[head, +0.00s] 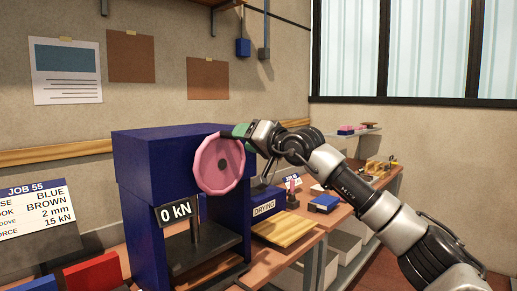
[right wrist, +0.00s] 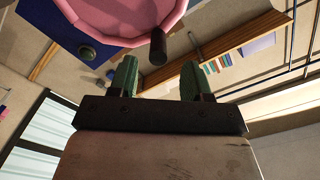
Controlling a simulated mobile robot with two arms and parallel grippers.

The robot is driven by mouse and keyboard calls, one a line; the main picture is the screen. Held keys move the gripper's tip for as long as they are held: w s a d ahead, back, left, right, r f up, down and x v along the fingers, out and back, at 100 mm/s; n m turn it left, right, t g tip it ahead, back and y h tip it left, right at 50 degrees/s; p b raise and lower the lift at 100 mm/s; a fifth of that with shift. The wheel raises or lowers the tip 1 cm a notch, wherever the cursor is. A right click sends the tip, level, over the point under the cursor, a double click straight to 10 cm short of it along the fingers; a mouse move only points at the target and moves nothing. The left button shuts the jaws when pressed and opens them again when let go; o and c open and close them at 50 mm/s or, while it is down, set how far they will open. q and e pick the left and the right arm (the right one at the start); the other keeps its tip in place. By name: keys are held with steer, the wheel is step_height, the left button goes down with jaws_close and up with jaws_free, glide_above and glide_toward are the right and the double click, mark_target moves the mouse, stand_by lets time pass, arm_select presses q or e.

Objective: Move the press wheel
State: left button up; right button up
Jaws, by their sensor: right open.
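The pink press wheel (head: 219,163) is on the side of the dark blue press (head: 155,150). A sign reading 0 kN (head: 175,212) is on the press front. My right gripper (head: 240,131) is at the wheel's upper right rim. In the right wrist view the gripper (right wrist: 158,72) is open, its two green fingers apart. The wheel (right wrist: 115,28) fills the top there, with its dark handle (right wrist: 158,46) just beyond the gap between the fingertips. The fingers do not appear closed on it. My left gripper is not in view.
A job board (head: 35,218) reads blue, brown, 2 mm, 15 kN. A red block (head: 95,274) lies at the lower left. A drying rack (head: 283,232) and a blue pad (head: 323,203) stand on the bench right of the press. My right arm passes over the bench.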

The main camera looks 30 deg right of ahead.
steer(key=b+v, duration=0.1)
steer(key=v, duration=0.4)
stand_by(0.3)
